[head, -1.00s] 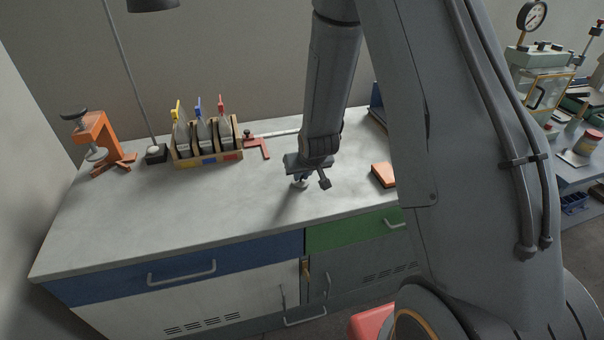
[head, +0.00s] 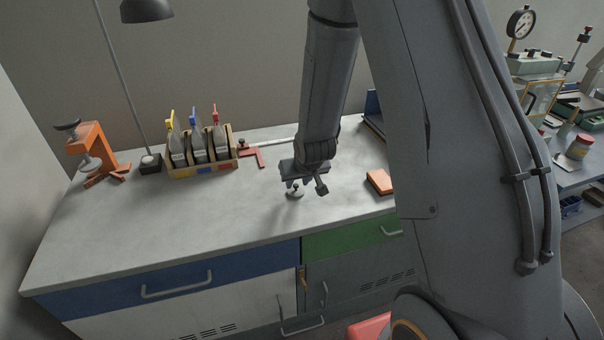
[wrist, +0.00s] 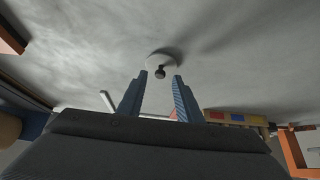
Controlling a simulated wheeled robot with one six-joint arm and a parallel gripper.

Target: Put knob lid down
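The knob lid (head: 294,193) is a small pale disc with a dark knob on top. It appears to lie flat on the concrete bench top, just below and left of my gripper (head: 306,187) in the head view. In the wrist view the lid (wrist: 158,60) is just past the tips of my gripper (wrist: 160,75). The two blue fingers are apart, with a clear gap on each side of the knob. Nothing is held between them. How high the fingertips are above the knob is hard to tell.
An orange clamp stand (head: 93,150), a lamp (head: 147,10) and a wooden rack (head: 203,168) of bottles stand at the back left. A red square (head: 250,153) lies behind my gripper. An orange block (head: 380,181) lies to its right. The front left of the bench (head: 150,220) is clear.

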